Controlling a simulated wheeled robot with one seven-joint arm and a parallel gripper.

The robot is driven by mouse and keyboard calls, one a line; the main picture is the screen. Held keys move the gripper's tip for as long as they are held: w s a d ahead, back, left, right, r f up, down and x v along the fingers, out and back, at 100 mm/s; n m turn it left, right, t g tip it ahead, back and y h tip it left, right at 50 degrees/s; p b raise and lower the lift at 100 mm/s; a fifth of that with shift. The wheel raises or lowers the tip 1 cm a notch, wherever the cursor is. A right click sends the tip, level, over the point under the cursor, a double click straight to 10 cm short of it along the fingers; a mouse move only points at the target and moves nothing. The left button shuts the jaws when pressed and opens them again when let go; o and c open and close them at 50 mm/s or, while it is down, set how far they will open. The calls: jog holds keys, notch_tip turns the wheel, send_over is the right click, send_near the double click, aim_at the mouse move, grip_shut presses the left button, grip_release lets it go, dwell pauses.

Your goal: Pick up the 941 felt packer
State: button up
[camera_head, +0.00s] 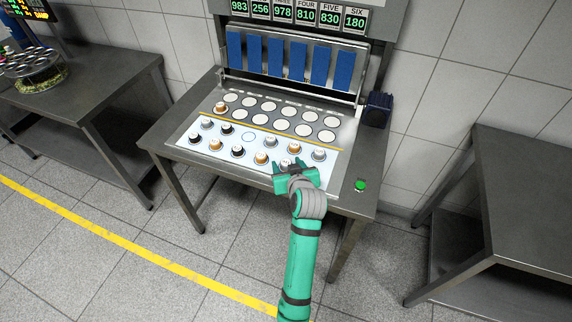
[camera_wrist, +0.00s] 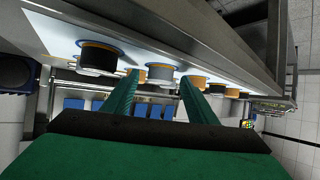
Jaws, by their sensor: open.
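Several small round packers stand on the white lit panel of the steel table. Their colours are black, grey and orange-brown, and their labels are too small to read, so I cannot tell which is the 941 felt packer. My gripper (camera_head: 294,172) is open at the panel's front edge, close to a pale-topped packer (camera_head: 285,162) in the front row. In the wrist view my gripper (camera_wrist: 160,79) has its two fingers apart, with a grey packer with an orange rim (camera_wrist: 161,72) showing between the tips. I see no clear contact.
An orange packer (camera_head: 261,157) and a grey packer (camera_head: 319,154) stand close to my gripper. A green button (camera_head: 360,185) is at the right.

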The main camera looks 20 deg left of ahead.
jog(key=c, duration=1.1)
jog(key=shift+r, duration=0.1)
